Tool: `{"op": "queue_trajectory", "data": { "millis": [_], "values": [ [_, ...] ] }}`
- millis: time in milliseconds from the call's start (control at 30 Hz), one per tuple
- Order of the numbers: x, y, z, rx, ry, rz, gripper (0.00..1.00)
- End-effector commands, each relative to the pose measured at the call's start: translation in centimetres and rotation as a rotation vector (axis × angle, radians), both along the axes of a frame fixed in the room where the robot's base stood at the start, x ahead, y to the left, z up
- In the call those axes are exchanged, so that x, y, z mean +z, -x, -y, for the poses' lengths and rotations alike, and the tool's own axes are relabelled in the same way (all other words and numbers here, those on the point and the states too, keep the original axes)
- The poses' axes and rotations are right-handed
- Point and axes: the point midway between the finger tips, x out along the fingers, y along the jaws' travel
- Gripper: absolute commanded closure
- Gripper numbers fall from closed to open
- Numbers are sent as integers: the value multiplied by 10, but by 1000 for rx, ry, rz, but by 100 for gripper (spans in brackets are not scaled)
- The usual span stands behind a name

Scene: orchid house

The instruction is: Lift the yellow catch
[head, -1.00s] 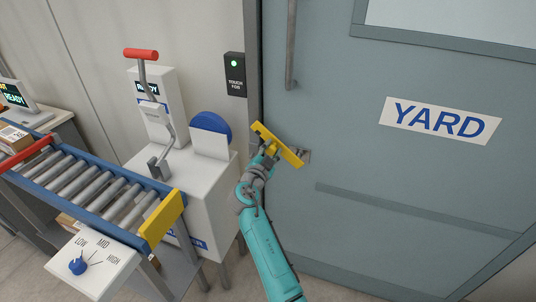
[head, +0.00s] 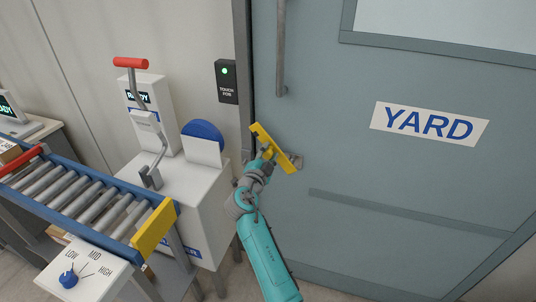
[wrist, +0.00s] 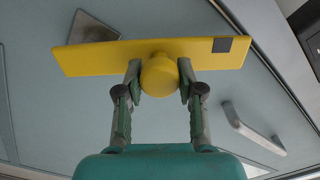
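The yellow catch (head: 264,138) is a flat bar with a round knob, mounted near the left edge of the grey-blue door (head: 400,70). It stands steeply tilted in the head view, its upper left end raised. In the wrist view the bar runs across the picture, and its knob (wrist: 160,75) sits between the fingers of my gripper (wrist: 160,72). The fingers press on both sides of the knob and look shut on it.
A grey vertical door handle (head: 281,50) is above the catch. A touch fob reader (head: 227,81) with a green light is on the wall to the left. A white machine (head: 185,195) and a roller conveyor (head: 75,205) stand left of my arm. The floor at the lower right is bare.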

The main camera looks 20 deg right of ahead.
Motion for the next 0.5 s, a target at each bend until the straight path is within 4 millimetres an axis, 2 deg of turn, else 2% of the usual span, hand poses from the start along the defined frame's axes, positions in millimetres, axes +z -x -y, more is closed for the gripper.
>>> {"op": "queue_trajectory", "data": {
  "millis": [33,67,100,367,500],
  "values": [
    [1,0,1,-2,0,2,47],
    [1,0,1,-2,1,1,40],
    [1,0,1,-1,0,1,39],
    [0,0,0,0,1,-1,39],
    [0,7,-6,1,1,0,39]
  ]
}}
